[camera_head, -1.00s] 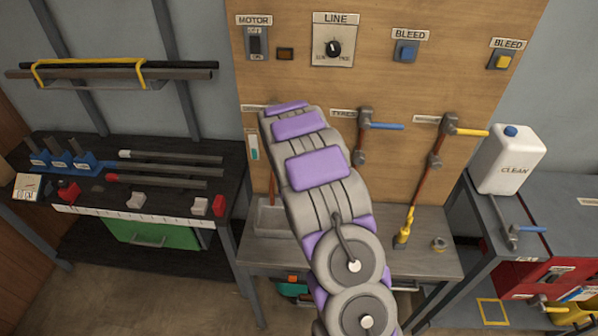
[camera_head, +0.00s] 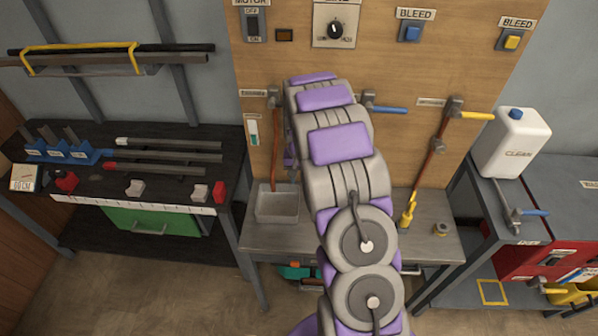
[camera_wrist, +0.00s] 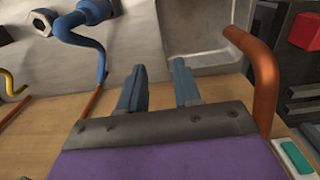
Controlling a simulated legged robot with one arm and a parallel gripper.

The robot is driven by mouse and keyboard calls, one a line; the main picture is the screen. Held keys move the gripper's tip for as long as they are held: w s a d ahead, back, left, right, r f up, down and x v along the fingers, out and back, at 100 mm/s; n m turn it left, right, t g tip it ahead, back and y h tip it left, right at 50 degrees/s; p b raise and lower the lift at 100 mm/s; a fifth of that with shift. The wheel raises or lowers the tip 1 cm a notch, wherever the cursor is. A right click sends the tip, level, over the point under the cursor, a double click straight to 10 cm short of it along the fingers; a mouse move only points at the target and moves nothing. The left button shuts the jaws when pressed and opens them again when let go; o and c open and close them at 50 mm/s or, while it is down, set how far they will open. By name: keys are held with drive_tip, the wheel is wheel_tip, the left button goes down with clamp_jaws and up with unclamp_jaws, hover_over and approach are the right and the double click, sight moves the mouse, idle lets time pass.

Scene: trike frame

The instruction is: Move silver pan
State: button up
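The silver pan (camera_head: 277,205) is a grey rectangular open tray. It sits on the left part of the metal bench under the wooden panel, just left of my arm in the head view. In the wrist view, the light grey surface at the top, beyond the fingertips, looks like the pan (camera_wrist: 205,35). My gripper (camera_wrist: 158,66) is open, with a clear gap between its two blue-grey fingers and nothing held. The fingers point towards the pan; I cannot tell how far away it is. In the head view my arm hides the gripper.
A copper pipe (camera_wrist: 262,75) stands close to the right of my fingers. A black workbench (camera_head: 100,165) with tools stands left.

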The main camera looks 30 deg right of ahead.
wheel_tip(320, 180, down, 14)
drive_tip(key=shift+a+f+b, duration=0.1)
drive_tip(key=shift+f+b, duration=0.1)
drive_tip(key=shift+b, duration=0.7)
drive_tip(key=shift+a, duration=0.1)
clamp_jaws()
